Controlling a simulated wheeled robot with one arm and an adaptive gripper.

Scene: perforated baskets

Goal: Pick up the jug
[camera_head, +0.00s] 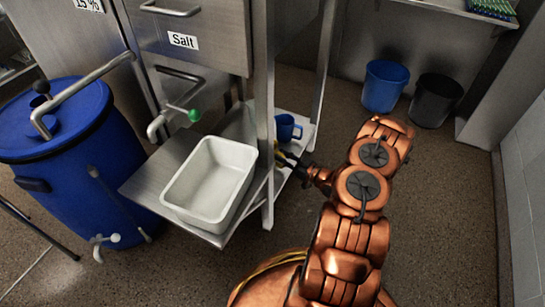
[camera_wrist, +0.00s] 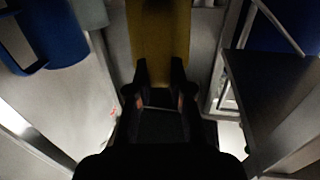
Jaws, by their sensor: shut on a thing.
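A blue jug (camera_head: 285,127) with a handle stands on the low shelf behind the metal post in the head view. In the wrist view, what looks like the same blue jug (camera_wrist: 68,38) shows at the upper left, its handle beside it. My gripper (camera_head: 284,157) is beside the post, just in front of the jug. In the wrist view my gripper (camera_wrist: 160,75) is shut on a yellow object (camera_wrist: 160,35), with a finger at each side. Only a little of this yellow object shows in the head view; its full shape is hidden.
A white basin (camera_head: 212,180) sits on the steel shelf left of the post. A blue barrel (camera_head: 75,150) stands at the left. A blue bin (camera_head: 384,87) and a black bin (camera_head: 435,100) stand by the back wall. Floor between them and the shelf is clear.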

